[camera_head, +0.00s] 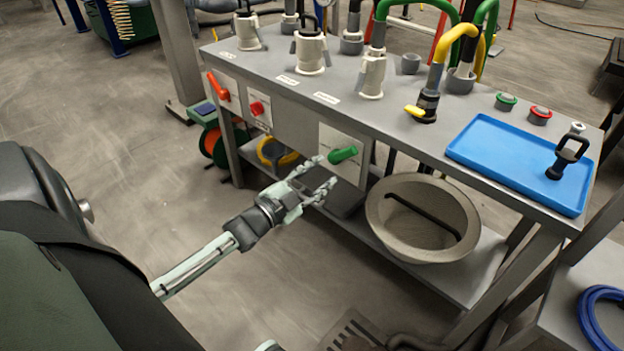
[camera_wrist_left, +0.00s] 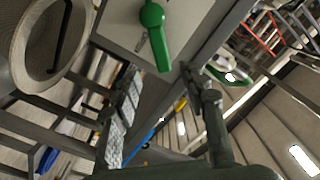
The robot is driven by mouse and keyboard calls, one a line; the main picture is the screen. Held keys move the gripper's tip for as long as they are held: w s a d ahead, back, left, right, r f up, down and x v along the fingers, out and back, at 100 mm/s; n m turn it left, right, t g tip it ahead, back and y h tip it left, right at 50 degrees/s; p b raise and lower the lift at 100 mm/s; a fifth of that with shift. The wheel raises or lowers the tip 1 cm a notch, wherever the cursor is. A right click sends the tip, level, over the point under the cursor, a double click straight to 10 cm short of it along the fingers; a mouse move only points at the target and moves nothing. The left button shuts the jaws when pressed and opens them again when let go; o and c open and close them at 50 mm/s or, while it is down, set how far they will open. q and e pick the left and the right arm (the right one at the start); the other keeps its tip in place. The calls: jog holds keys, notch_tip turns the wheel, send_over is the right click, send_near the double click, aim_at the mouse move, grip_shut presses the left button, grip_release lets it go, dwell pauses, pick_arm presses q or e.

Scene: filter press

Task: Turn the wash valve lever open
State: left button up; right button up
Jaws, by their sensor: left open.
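A green lever (camera_head: 342,155) sits on a pale plate (camera_head: 347,140) on the front side of the bench. I take it for the wash valve lever, though no label for it can be read. My left gripper (camera_head: 325,172) is open and empty, just in front of and slightly below the lever, fingers pointing at the panel. In the left wrist view the green lever (camera_wrist_left: 153,35) hangs down from its plate, beyond the open fingertips (camera_wrist_left: 163,80) and apparently not touched by them.
A red lever (camera_head: 218,86) and a red knob (camera_head: 257,108) are further left on the bench front. A round mesh basket (camera_head: 385,215) stands on the lower shelf, right of the gripper. A blue tray (camera_head: 480,155) lies on top.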

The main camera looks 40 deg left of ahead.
pick_arm(q)
jog(key=shift+s+a, duration=0.1)
jog(key=shift+s, duration=1.5)
jog(key=s+d+f+n+g+y, duration=0.2)
jog(key=s+f+n+g, duration=0.15)
jog(key=f, duration=0.35)
jog(key=s+d+f+n+g+y, duration=0.1)
jog(key=s+f+n+g, duration=0.1)
jog(key=f+g, duration=0.3)
jog(key=s+d+f+n+g, duration=0.1)
jog(key=s+d+f+g, duration=0.2)
jog(key=s, duration=0.4)
jog(key=s+d+f+n+g, duration=0.2)
jog(key=s+d+f+g, duration=0.1)
jog(key=s, duration=0.4)
notch_tip(320, 180, down, 2)
jog(key=shift+s+d+f, duration=0.1)
jog(key=shift+s+d, duration=0.25)
jog(key=shift+d, duration=0.3)
